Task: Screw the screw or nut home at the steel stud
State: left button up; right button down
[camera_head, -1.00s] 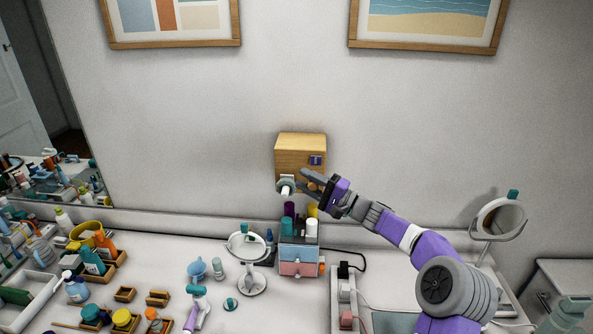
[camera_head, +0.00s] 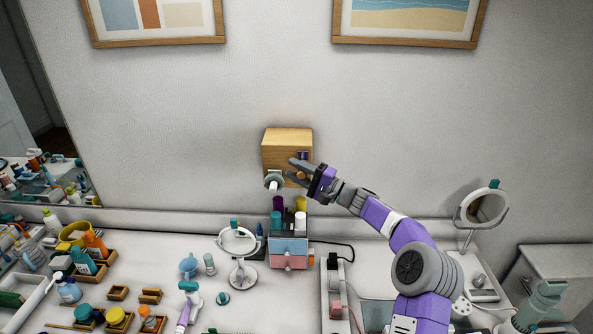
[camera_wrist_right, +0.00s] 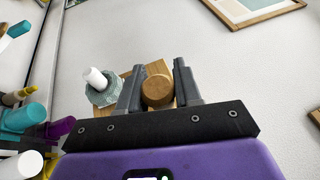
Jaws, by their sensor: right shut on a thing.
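A wooden box (camera_head: 287,145) is fixed to the wall above the vanity. A grey-green fitting (camera_head: 274,178) with a pale stub sits at its lower left front. It also shows in the wrist view as a grey-green flange (camera_wrist_right: 103,90) with a white cylinder (camera_wrist_right: 95,78). My right gripper (camera_head: 293,170) is at the box front, just right of the fitting. In the wrist view its fingers (camera_wrist_right: 158,85) are shut on a round tan-brown knob-like piece (camera_wrist_right: 158,92). I cannot tell whether this is the nut; no steel stud shows clearly, and the contact behind the piece is hidden.
Below the box stands a small drawer unit (camera_head: 289,252) with bottles on top. A round mirror (camera_head: 240,240) stands left of it, another mirror (camera_head: 483,205) at the right. Bottles and wooden trays crowd the left. The wall around the box is clear.

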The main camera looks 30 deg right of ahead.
jog(key=shift+w+d+p, duration=0.55)
jog(key=shift+w+p, duration=0.2)
jog(key=shift+w, duration=0.15)
jog(key=shift+b, duration=0.45)
jog(key=shift+b, duration=0.4)
jog(key=shift+w+d+p, duration=0.4)
jog(key=shift+w+p, duration=0.25)
jog(key=shift+p, duration=0.45)
jog(key=shift+w+d+p, duration=0.35)
jog(key=shift+w+p, duration=0.25)
jog(key=shift+p, duration=0.45)
